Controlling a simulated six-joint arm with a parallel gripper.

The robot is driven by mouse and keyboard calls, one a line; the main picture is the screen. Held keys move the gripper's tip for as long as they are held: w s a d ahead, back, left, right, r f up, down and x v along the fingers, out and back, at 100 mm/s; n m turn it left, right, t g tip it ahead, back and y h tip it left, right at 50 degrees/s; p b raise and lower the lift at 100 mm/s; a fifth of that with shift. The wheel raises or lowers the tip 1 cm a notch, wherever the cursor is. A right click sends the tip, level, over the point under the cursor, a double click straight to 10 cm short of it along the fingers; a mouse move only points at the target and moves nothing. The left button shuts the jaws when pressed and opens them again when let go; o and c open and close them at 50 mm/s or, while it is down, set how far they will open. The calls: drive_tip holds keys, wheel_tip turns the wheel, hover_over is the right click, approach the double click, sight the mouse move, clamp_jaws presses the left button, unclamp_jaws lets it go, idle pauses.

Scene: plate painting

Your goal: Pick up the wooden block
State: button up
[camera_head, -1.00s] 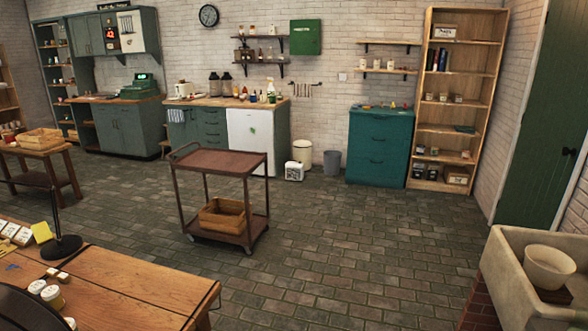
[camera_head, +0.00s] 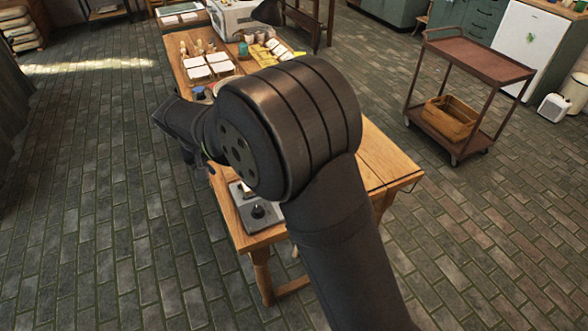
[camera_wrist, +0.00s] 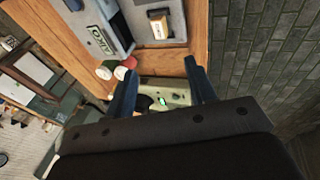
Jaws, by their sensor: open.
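In the head view my arm hides much of the table (camera_head: 395,165), and I cannot make out the fingertips or clearly tell the block there.
White cards (camera_head: 208,66) and cups crowd the table's far end. A brown trolley (camera_head: 480,55) stands at right; floor around the table is clear.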

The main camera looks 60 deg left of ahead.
drive_tip(key=w+d+g+y, duration=0.2)
drive_tip(key=w+d+g, duration=0.2)
drive_tip(key=w, duration=0.3)
drive_tip(key=x, duration=1.1)
drive_tip(key=a+x, duration=0.1)
drive_tip(key=x, duration=0.5)
drive_tip(key=shift+s+a, duration=0.1)
drive_tip(key=shift+s, duration=0.05)
clamp_jaws()
